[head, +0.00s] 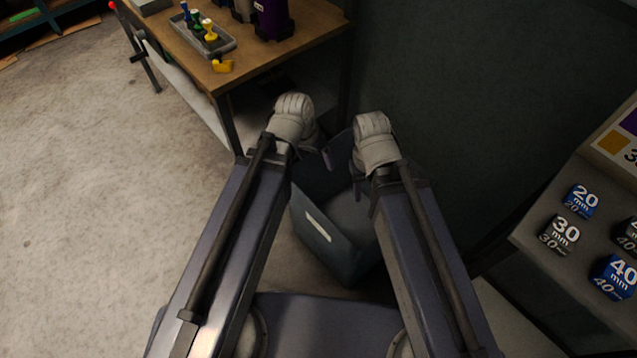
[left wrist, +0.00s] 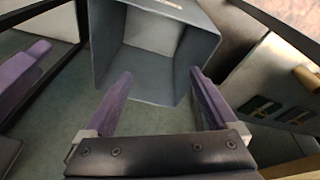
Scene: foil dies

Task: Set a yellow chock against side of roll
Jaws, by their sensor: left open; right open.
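A small yellow chock (head: 222,66) lies near the front edge of the wooden table at the upper left of the head view. No roll can be made out for certain; a dark purple upright object with a small label (head: 272,18) stands behind the chock, to its right. My left gripper (head: 318,150) is below and right of the table, apart from the chock. In the left wrist view its purple fingers (left wrist: 162,100) are spread with nothing between them. My right gripper (head: 357,180) is beside it, over the bin, its fingers partly hidden.
A grey-blue open bin (head: 322,232) stands beneath my grippers; it also shows in the left wrist view (left wrist: 205,45). A grey tray (head: 226,44) of colored-handled tools sits on the wooden table (head: 185,52). Blue and black marked blocks (head: 580,200) sit on the right bench. Floor at left is clear.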

